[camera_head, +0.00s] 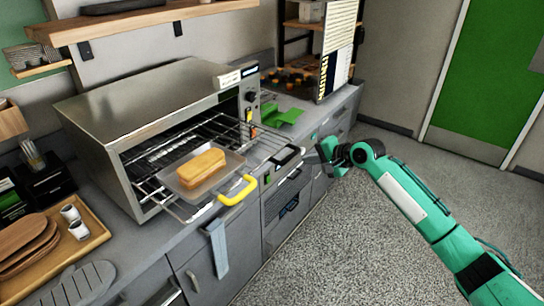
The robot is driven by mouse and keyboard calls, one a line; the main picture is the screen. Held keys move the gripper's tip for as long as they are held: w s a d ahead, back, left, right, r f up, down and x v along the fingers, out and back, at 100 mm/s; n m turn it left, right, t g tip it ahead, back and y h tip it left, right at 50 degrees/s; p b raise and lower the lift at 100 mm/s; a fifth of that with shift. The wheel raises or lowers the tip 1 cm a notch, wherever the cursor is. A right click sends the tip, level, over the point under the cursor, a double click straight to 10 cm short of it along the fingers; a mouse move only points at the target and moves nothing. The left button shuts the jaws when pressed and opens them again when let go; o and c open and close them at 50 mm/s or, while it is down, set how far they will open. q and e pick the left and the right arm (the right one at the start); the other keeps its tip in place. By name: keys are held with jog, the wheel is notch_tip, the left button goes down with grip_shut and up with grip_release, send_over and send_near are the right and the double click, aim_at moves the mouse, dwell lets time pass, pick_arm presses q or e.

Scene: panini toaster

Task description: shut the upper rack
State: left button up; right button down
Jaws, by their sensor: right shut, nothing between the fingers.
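The steel toaster oven (150,90) stands on the counter with its front open. A wire rack (222,128) sticks out of it toward the right, with a dark handle (287,157) at its front; it appears to be the upper rack. A tray (222,172) with a yellow handle (238,190) sits out in front of the opening and carries a bread-like block (201,168). Which rack bears the tray is hard to tell. My right gripper (322,153) is shut and empty, just right of the dark handle, with a small gap that I cannot judge exactly. My left gripper is out of view.
A wooden tray (95,232) with cups and boards lies at the left of the counter. A wooden shelf (130,18) hangs above the oven. A cloth (218,248) hangs on the cabinet front. The floor (390,250) in front is clear.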

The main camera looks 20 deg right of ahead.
notch_tip(320, 180, up, 4)
jog(key=a, duration=0.2)
jog(key=p, duration=0.3)
send_near(275, 155)
jog(key=shift+y, duration=0.3)
jog(key=x, duration=0.5)
jog(key=shift+d+r, duration=0.1)
jog(key=shift+w+a+f, duration=0.25)
jog(key=shift+w+f, duration=0.2)
jog(key=shift+a, duration=0.15)
